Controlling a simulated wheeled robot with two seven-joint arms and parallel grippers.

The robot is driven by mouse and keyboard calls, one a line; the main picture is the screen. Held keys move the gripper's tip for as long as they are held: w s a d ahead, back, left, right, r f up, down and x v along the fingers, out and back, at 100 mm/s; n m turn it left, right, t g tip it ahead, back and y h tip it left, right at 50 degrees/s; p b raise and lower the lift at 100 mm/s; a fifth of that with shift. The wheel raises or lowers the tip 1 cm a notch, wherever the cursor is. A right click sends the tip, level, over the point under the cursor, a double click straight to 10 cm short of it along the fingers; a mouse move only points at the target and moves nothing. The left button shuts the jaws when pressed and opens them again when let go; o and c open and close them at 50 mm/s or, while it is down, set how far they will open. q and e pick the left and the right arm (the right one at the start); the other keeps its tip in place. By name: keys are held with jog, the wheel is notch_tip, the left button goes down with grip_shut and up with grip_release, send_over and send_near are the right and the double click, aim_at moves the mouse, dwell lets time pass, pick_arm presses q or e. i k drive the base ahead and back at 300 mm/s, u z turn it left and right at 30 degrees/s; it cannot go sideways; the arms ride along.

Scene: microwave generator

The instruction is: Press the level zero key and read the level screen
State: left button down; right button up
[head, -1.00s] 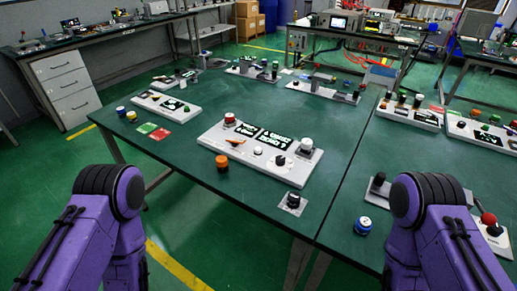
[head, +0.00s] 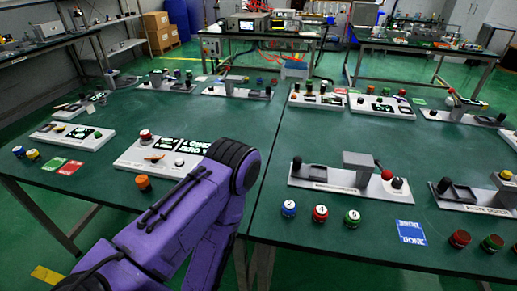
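A white console (head: 128,163) stands on the green table at left centre. It bears a red button (head: 145,135), an orange lever (head: 154,158) and a dark screen (head: 193,146) with large pale text that seems to include "ZERO"; the rest is hard to read. A pale round knob (head: 180,162) sits below the screen. I cannot tell which control is the level zero key. One purple arm of mine crosses in front and hides the console's right end. Neither gripper is in view.
An orange-topped button (head: 143,183) stands before the console. Green (head: 53,164) and red (head: 69,167) cards lie left. Right are a grey-topped console (head: 310,176), blue (head: 288,208), red (head: 320,213) and green (head: 352,218) buttons, and a blue "DONE" card (head: 411,232).

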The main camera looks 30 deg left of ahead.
aim_at(179, 160)
jog(key=z, duration=0.75)
jog(key=k, duration=1.05)
jog(key=u, duration=1.35)
jog(key=i, duration=0.15)
jog(key=u, duration=0.1)
